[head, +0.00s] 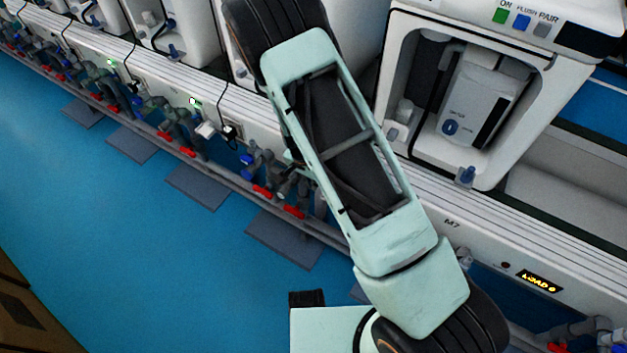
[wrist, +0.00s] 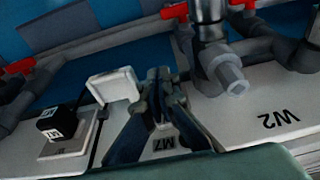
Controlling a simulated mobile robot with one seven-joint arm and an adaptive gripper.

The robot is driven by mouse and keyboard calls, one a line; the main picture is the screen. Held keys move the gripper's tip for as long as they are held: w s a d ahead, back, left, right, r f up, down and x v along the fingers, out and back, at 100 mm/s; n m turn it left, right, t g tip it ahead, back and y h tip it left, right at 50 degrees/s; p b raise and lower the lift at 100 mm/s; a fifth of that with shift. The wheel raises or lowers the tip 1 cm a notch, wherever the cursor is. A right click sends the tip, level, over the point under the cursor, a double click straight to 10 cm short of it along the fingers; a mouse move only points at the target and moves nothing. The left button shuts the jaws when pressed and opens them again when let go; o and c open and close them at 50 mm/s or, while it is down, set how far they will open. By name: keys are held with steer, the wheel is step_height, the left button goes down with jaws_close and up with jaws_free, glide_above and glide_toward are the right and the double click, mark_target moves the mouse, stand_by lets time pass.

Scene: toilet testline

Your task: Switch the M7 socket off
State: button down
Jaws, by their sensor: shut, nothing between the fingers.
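The M7 label (wrist: 157,145) shows upside down in the wrist view, partly covered by my gripper; the M7 label also shows in the head view (head: 452,223). A white socket plate (wrist: 62,148) with a black plug (wrist: 60,122) in it is left of my gripper in the wrist view. Its switch cannot be made out. My gripper (wrist: 158,76) is shut and empty, its fingertips just right of a white block (wrist: 113,85); I cannot tell whether they touch. In the head view my arm hides the gripper and the M7 socket.
A grey pipe fitting (wrist: 225,68) with red-handled valves (wrist: 174,12) stands close right of my gripper. A W2 label (wrist: 278,119) is further right. In the head view a neighbouring socket with a black plug (head: 229,133) shows, and the blue floor (head: 110,220) is open at left.

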stand_by(0.3)
steer(key=shift+w+d+r, duration=0.3)
steer(key=shift+w+d, duration=0.1)
steer(key=shift+w, duration=0.2)
steer(key=shift+r, duration=0.1)
